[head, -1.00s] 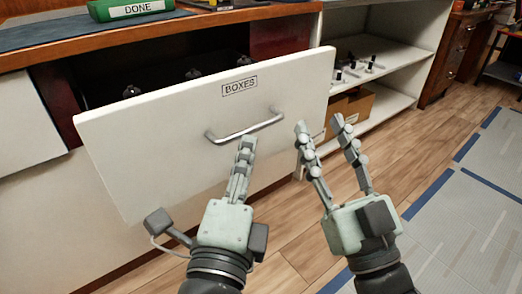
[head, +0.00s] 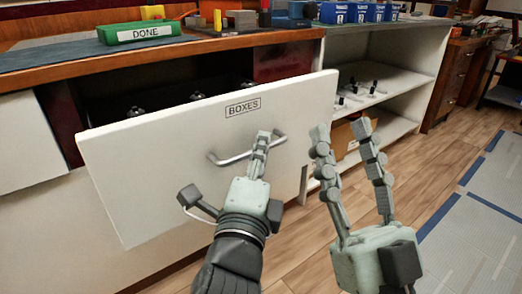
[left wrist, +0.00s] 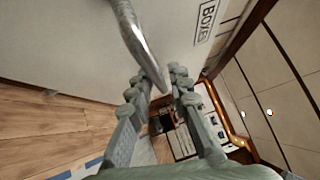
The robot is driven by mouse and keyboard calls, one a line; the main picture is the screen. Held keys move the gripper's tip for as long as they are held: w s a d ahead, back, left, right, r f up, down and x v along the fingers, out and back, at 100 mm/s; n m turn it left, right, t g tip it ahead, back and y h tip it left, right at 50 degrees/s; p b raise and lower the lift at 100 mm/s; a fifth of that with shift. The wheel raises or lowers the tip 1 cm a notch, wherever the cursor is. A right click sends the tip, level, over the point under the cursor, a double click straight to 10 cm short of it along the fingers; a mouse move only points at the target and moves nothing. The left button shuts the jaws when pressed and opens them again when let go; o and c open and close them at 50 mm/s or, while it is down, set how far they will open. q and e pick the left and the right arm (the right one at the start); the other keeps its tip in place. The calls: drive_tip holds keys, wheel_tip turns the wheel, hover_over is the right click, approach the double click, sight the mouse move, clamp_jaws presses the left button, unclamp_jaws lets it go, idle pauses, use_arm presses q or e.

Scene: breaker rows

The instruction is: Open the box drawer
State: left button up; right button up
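The white drawer marked BOXES (head: 150,165) is partly out from under the counter, with dark knobs showing inside behind its front. Its metal bar handle (head: 232,158) is on the front below the label. My left gripper (head: 262,137) is at the right part of this handle. In the left wrist view, the handle (left wrist: 137,35) runs down to between the fingertips of my left gripper (left wrist: 160,80), which stand apart. Whether both fingers touch the bar is unclear. My right gripper (head: 342,128) is open and empty, right of the drawer front.
A green DONE bin (head: 140,33) and small items stand on the wooden counter (head: 60,67). Blue bins (head: 355,13) top a white shelf (head: 425,62) at right. A cardboard box (head: 345,138) is on its lower board.

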sight(238, 144)
use_arm(q)
clamp_jaws()
drive_tip(key=shift+r, duration=0.1)
drive_tip(key=shift+w+a, duration=0.1)
drive_tip(key=shift+a, duration=0.05)
drive_tip(key=shift+w+a+r+p, duration=0.1)
drive_tip(key=shift+w+a+p, duration=0.3)
drive_tip(key=shift+w+p, duration=0.25)
drive_tip(key=shift+w+a+p, duration=0.4)
drive_tip(key=shift+w+p, duration=0.1)
drive_tip(key=shift+p, duration=0.1)
drive_tip(key=shift+w+a+p, duration=0.4)
drive_tip(key=shift+w+a, duration=0.05)
drive_tip(key=shift+w, duration=0.15)
drive_tip(key=shift+w+a+p, duration=0.4)
drive_tip(key=shift+w, duration=0.2)
drive_tip(key=shift+w+a, duration=0.15)
use_arm(e)
drive_tip(key=w+f+g+h, duration=0.1)
drive_tip(key=w+f+g, duration=0.1)
drive_tip(key=f, duration=0.3)
drive_tip(key=w+a+f+g+h, duration=0.1)
drive_tip(key=w+f+g, duration=0.1)
drive_tip(key=f+g, duration=0.3)
drive_tip(key=shift+w+f+g, duration=0.25)
drive_tip(key=shift+w+g, duration=0.05)
drive_tip(key=shift+w, duration=0.05)
